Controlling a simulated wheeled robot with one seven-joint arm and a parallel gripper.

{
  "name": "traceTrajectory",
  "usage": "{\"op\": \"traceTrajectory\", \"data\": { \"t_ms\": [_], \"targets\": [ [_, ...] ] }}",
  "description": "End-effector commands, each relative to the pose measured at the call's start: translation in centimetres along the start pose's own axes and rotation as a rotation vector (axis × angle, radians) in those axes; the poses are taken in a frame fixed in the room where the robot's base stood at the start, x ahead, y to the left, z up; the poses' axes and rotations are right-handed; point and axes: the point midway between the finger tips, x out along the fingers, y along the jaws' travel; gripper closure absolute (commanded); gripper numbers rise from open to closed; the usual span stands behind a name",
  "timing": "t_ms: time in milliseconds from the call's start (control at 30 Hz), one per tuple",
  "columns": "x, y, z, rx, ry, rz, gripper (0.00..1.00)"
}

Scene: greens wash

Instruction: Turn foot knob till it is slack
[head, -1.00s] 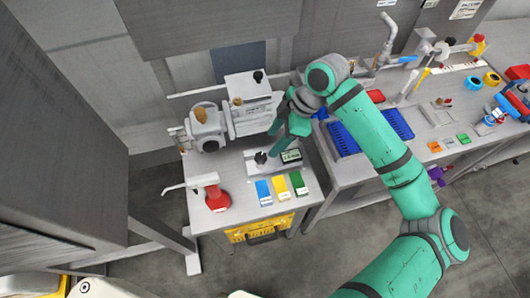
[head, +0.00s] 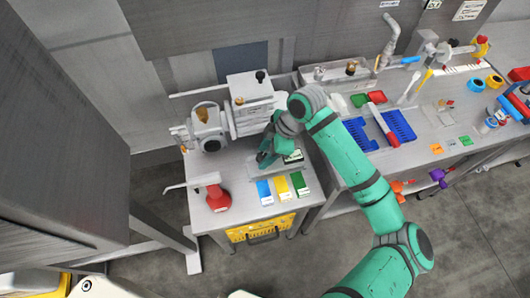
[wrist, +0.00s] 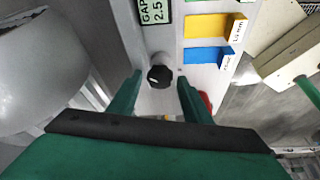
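The black knob (wrist: 159,76), taken as the foot knob, has a small white mark and sits on a pale stub in front of the display reading "GAP 2.5" (wrist: 155,10). My gripper (wrist: 160,80) is open, with one finger on each side of the knob and a visible space at both sides. In the head view my gripper (head: 266,157) is low over the left bench and hides the knob. The display (head: 293,156) shows just right of it there.
Blue (head: 264,192), yellow (head: 281,187) and green (head: 300,184) blocks lie in front of the knob. A grey machine (head: 248,115) stands behind. A second bench with blue racks (head: 398,125) is at right.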

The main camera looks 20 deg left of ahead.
Motion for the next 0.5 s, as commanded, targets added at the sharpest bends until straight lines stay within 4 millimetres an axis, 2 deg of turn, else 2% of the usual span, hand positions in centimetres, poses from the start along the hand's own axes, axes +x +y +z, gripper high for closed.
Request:
{"op": "traceTrajectory", "data": {
  "t_ms": [33, 133, 500],
  "targets": [
    [-0.01, 0.00, 0.01, 0.000, 0.000, 0.000, 0.69],
    [-0.02, -0.01, 0.01, 0.000, 0.000, 0.000, 0.91],
    [-0.05, -0.06, 0.02, 0.043, -0.001, 0.017, 0.91]
  ]
}}
